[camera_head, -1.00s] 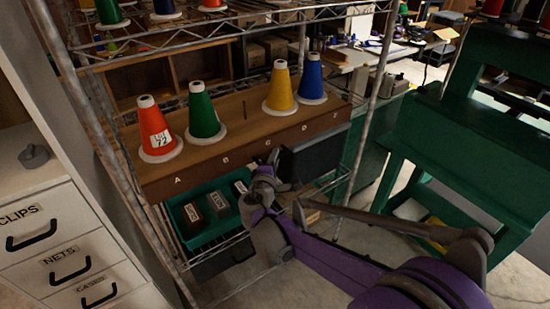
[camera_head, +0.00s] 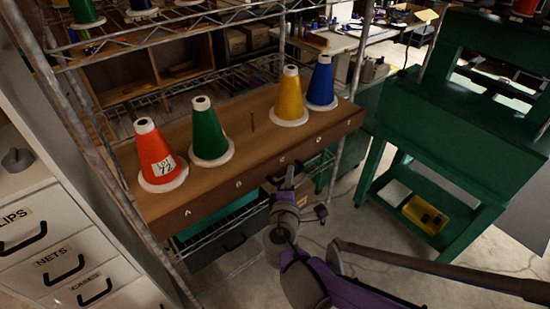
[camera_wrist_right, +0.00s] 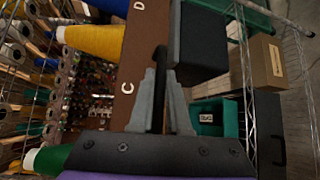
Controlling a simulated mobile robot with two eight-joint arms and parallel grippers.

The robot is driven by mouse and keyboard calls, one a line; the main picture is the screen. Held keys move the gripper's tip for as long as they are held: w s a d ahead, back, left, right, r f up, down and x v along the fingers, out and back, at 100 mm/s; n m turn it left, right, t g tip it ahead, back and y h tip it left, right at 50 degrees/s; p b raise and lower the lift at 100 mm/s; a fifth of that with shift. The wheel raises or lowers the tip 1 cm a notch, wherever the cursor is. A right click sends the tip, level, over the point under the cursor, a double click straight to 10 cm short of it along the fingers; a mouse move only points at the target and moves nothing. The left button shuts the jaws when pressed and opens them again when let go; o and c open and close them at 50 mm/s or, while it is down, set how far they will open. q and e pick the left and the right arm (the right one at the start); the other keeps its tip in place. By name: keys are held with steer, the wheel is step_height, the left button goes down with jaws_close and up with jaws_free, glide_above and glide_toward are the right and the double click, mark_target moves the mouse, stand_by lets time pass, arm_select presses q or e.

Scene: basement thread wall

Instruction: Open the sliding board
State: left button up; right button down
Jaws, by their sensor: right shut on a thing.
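The sliding board is most likely the dark panel (camera_wrist_right: 202,45) under the brown front rail, beside the letters C and D in the right wrist view. My right gripper (camera_head: 284,180) is below the rail near the letter C in the head view. In the right wrist view, my right gripper (camera_wrist_right: 158,78) is shut on a narrow dark upright piece beside the panel. Whether that piece belongs to the panel is hard to tell. In the head view my gripper and the rail hide much of this area. My left gripper is not in view.
Red (camera_head: 157,158), green (camera_head: 208,135), yellow (camera_head: 290,100) and blue (camera_head: 322,82) cones stand on the wooden shelf (camera_head: 240,160). A teal tray (camera_wrist_right: 205,106) lies below. White drawers (camera_head: 65,265) stand left, a green bench (camera_head: 430,130) right.

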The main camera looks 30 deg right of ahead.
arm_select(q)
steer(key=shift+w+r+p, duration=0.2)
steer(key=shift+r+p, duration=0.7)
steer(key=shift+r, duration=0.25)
arm_select(e)
steer(key=s, duration=0.7)
steer(key=shift+d, duration=0.3)
steer(key=shift+s, duration=0.1)
steer(key=c, duration=0.9)
jaws_free()
